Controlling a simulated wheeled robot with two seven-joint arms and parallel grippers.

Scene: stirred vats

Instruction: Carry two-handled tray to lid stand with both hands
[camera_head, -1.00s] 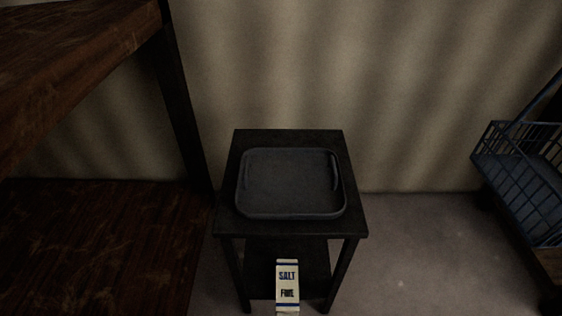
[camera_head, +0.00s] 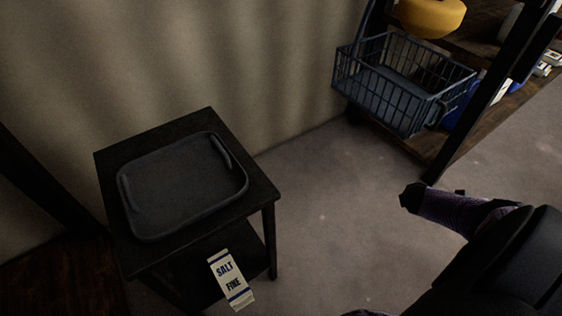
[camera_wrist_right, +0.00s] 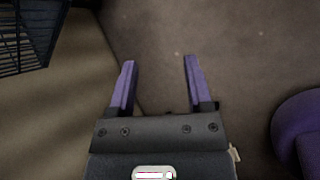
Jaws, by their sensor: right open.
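The dark two-handled tray (camera_head: 180,190) lies flat on a small black side table (camera_head: 262,190) at the left of the head view. Its raised handles are on its left and right ends, and nothing touches it. I cannot tell whether the small table is the lid stand. My right gripper (camera_wrist_right: 157,68) is open and empty, with purple fingers over bare floor in the right wrist view. In the head view my right arm comes in at the lower right, well apart from the tray. My left gripper is not in view.
A white SALT FINE box (camera_head: 230,279) shows low at the small table's front. A blue wire basket (camera_head: 395,100) sits by a dark wooden shelf at the upper right, under a yellow round object (camera_head: 430,14). The grey floor (camera_head: 340,210) between is clear.

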